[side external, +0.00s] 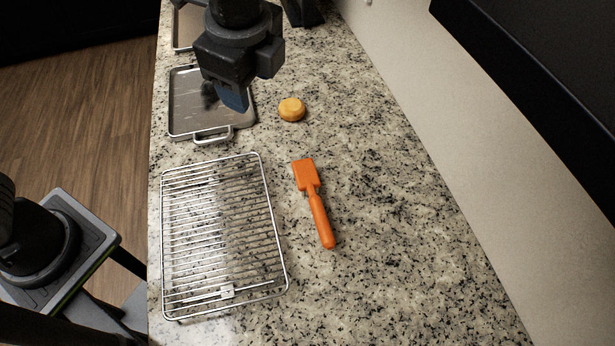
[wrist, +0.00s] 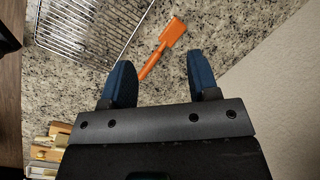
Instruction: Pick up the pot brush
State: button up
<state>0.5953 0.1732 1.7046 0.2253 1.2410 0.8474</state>
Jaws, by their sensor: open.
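The pot brush (side external: 315,205) is orange, with a flat rectangular head and a long rounded handle. It lies on the granite counter to the right of the wire rack in the side view. My gripper (side external: 233,97) has blue fingers and hangs above the counter over the metal tray's right part in the side view. In the wrist view my gripper (wrist: 160,72) is open with nothing between its fingers.
A wire rack (side external: 263,195) lies left of the brush. A metal tray (side external: 185,105) with a handle lies behind it, and a round yellow-orange object (side external: 291,109) sits beside the tray. The counter (side external: 400,260) right of the brush is clear up to the wall (side external: 420,110).

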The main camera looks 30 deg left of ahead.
jog(key=d+f+m+y, duration=0.1)
jog(key=d+f+m, duration=0.4)
jog(key=d, duration=0.3)
jog(key=m+y, duration=0.2)
jog(key=m, duration=0.3)
send_near(319, 205)
jog(key=x, duration=1.1)
jog(key=shift+f, duration=0.15)
jog(key=shift+c, duration=0.4)
jog(key=c, duration=0.9)
jog(key=shift+c, duration=0.2)
